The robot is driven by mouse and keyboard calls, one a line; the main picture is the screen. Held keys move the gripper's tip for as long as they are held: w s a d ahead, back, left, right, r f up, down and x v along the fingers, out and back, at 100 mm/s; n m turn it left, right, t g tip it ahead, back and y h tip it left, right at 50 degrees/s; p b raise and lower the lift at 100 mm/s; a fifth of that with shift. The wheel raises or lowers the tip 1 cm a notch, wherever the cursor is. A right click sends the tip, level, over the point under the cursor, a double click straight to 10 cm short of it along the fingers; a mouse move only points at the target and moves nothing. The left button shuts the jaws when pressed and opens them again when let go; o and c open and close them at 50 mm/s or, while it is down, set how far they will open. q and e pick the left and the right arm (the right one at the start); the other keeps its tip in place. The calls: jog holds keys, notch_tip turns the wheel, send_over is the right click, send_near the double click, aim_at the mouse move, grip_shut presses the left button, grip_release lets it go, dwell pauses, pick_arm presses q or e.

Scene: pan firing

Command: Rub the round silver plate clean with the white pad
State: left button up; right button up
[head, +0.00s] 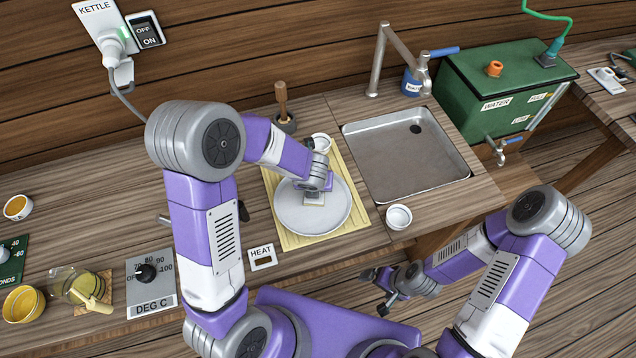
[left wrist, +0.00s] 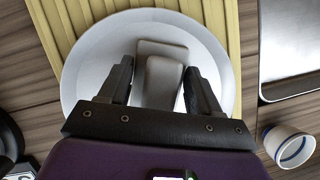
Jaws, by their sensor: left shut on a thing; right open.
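The round silver plate (head: 298,218) lies on a yellow slatted mat (head: 357,215) left of the sink; its rim also shows in the left wrist view (left wrist: 90,55). The white pad (head: 314,199) is over the plate's upper middle. My left gripper (head: 316,190) points down and is shut on the pad, which shows between its fingers in the left wrist view (left wrist: 158,75). I cannot tell whether the pad touches the plate. My right gripper (head: 381,290) is open and empty, low in front of the counter edge.
A metal sink (head: 400,165) lies right of the mat. A small white cup (head: 398,216) stands at the counter's front edge, and another (head: 321,142) behind the plate. A mortar with a wooden pestle (head: 282,100) stands at the back. A HEAT sign (head: 262,255) is at the front left.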

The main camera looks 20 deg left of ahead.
pick_arm(q)
jog(key=shift+r, duration=0.15)
jog(key=shift+r+p, duration=0.65)
jog(key=shift+p, duration=0.1)
notch_tip(320, 180, up, 5)
jog(key=p, duration=0.5)
jog(key=shift+f, duration=0.15)
dwell(0.5)
